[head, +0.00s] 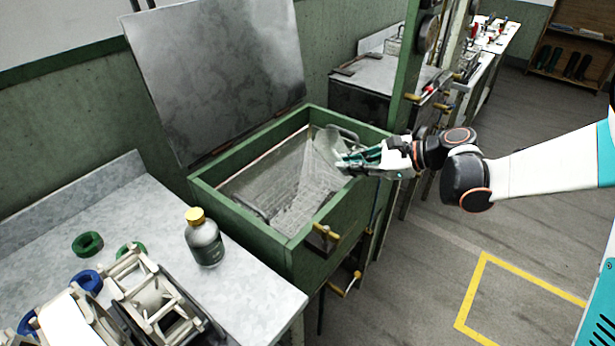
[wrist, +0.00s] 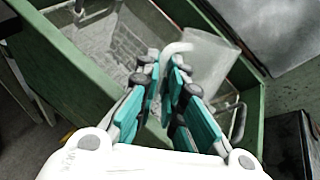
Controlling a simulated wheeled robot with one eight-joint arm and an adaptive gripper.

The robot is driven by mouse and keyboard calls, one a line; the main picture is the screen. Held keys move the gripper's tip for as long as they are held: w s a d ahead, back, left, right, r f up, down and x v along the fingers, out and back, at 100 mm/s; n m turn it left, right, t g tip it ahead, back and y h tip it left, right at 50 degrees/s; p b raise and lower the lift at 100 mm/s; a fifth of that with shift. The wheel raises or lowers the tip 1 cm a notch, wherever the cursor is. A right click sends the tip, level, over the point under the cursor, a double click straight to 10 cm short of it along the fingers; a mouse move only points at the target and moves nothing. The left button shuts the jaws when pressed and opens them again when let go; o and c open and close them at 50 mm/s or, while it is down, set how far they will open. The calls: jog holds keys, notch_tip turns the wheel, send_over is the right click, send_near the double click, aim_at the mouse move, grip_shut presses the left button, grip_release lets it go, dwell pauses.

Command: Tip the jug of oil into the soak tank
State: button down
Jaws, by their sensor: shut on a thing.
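The jug (head: 326,146) is clear and pale. It is over the right part of the soak tank (head: 350,217), a green open-topped box with its lid raised behind. In the wrist view the jug (wrist: 208,62) appears tilted, with its pale handle between my fingers. My gripper (head: 350,160) is shut on the jug's handle above the tank's right rim; its teal fingers (wrist: 165,95) also show in the wrist view. Wire baskets show inside the tank. I cannot tell how much oil is in the jug or whether any is flowing.
A grey bench (head: 250,295) stands left of the tank, with a yellow-capped bottle (head: 204,241), green and blue rings and a pale reel frame (head: 150,298). The raised lid (head: 220,70) leans back behind the tank. A green post (head: 405,75) rises beyond it. Floor at right is clear.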

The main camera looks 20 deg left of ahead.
jog(key=shift+w+d+f+y, duration=0.25)
jog(key=shift+d+f+y, duration=0.1)
jog(key=shift+y, duration=0.05)
jog(key=m+y, duration=0.1)
jog(key=w+d+r+g+y, duration=0.1)
jog(key=shift+d+m+y, duration=0.3)
jog(key=shift+m, duration=0.1)
jog(key=shift+w+d+f+m+y, duration=0.3)
jog(key=shift+d+f+m+y, duration=0.15)
jog(key=shift+y, duration=0.45)
jog(key=shift+r, duration=0.1)
jog(key=shift+a, duration=0.15)
